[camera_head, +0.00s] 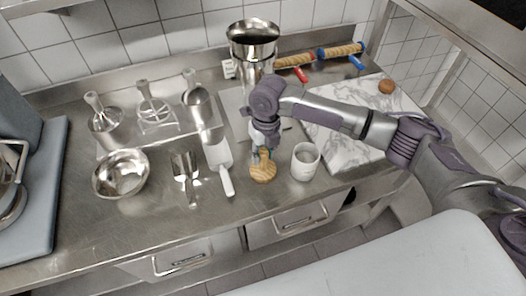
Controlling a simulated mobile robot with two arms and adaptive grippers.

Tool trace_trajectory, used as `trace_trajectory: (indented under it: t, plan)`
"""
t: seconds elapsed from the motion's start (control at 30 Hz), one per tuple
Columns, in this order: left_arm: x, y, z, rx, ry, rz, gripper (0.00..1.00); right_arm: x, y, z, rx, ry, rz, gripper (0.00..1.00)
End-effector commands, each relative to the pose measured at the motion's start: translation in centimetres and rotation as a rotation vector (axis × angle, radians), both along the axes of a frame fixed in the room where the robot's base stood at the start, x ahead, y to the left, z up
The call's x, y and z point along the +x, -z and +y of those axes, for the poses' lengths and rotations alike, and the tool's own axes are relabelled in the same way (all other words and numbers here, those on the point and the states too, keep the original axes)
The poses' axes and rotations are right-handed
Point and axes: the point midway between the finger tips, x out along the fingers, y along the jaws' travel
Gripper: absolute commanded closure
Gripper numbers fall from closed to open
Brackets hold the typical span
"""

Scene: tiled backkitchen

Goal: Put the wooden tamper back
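The wooden tamper (263,173) stands on the steel counter, its round base down, just left of a white cup (305,162). My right gripper (264,147) points down directly over it, with its fingers at the upper part of the tamper. The fingers hide the top of the handle, and I cannot tell whether they are closed on it. The base looks to be at counter level. My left gripper is not in view.
A tall steel container (252,48) stands behind. A marble board (345,150) is at right, bearing a wooden ball (386,86). The front counter strip is clear.

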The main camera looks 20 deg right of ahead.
Motion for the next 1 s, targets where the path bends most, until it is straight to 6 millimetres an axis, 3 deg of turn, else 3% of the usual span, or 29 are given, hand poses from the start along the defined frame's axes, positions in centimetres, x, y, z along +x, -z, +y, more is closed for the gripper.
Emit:
trace_trajectory:
  t: [0.03,0.13,0.53,0.67,1.0]
  plan:
    - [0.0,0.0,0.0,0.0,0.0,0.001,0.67,0.0,0.0,0.0,0.0,0.0,0.0,0.58]
    - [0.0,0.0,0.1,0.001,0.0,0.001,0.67,0.0,0.0,0.0,0.0,0.0,0.0,0.42]
    - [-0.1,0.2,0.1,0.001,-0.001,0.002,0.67,0.1,-0.7,0.0,0.001,0.0,-0.003,0.42]
    - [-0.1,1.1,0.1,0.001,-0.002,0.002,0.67,0.2,-2.7,-0.1,0.001,-0.002,-0.005,0.42]
    - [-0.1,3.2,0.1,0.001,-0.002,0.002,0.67,0.2,-9.8,-0.6,0.002,0.0,-0.004,0.42]
